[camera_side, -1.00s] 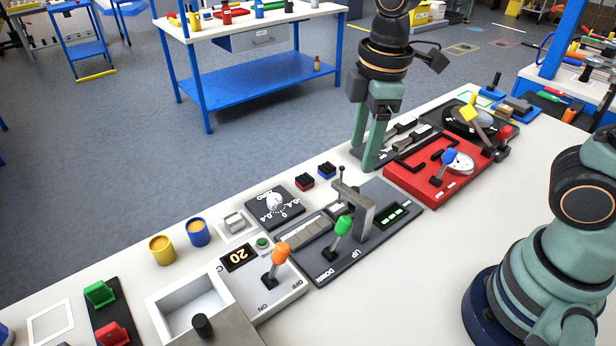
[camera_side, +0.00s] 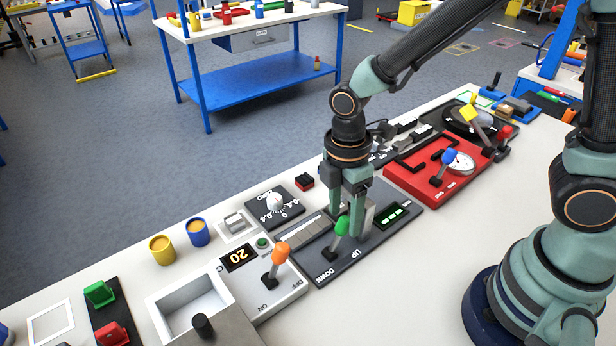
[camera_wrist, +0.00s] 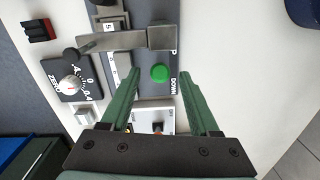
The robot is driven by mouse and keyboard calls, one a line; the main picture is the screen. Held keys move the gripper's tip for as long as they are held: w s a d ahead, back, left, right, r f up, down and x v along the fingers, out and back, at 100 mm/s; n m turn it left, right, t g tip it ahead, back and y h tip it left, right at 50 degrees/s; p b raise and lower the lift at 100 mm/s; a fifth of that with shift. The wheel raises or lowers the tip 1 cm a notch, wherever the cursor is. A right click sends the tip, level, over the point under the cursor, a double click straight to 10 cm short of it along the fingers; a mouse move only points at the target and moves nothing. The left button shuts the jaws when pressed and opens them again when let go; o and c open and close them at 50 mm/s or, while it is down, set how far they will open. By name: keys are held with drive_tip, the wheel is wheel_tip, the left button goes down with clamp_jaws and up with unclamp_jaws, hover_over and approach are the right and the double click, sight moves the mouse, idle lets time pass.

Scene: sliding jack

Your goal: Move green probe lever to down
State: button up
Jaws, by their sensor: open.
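The green probe lever (camera_side: 342,227) stands on a dark grey panel (camera_side: 322,270) marked UP and DOWN. In the side view its knob leans up and to the right from its base. My gripper (camera_side: 345,222) is open and lowered over this panel, with its fingers around or just beside the green knob; the side view does not show which. In the wrist view the green knob (camera_wrist: 160,73) lies between the two finger lines, a little beyond the fingertips (camera_wrist: 160,80). The fingers do not visibly touch it. My gripper partly hides the grey probe bracket in the side view.
An orange lever (camera_side: 281,254) stands on a white panel to the left. A red panel (camera_side: 431,184) with a blue lever is to the right. A ZERO dial (camera_side: 273,203) sits behind. The white table is clear in front.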

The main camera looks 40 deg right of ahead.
drive_tip(key=shift+f, duration=0.9)
clamp_jaws()
drive_tip(key=shift+r, duration=0.1)
idle(0.8)
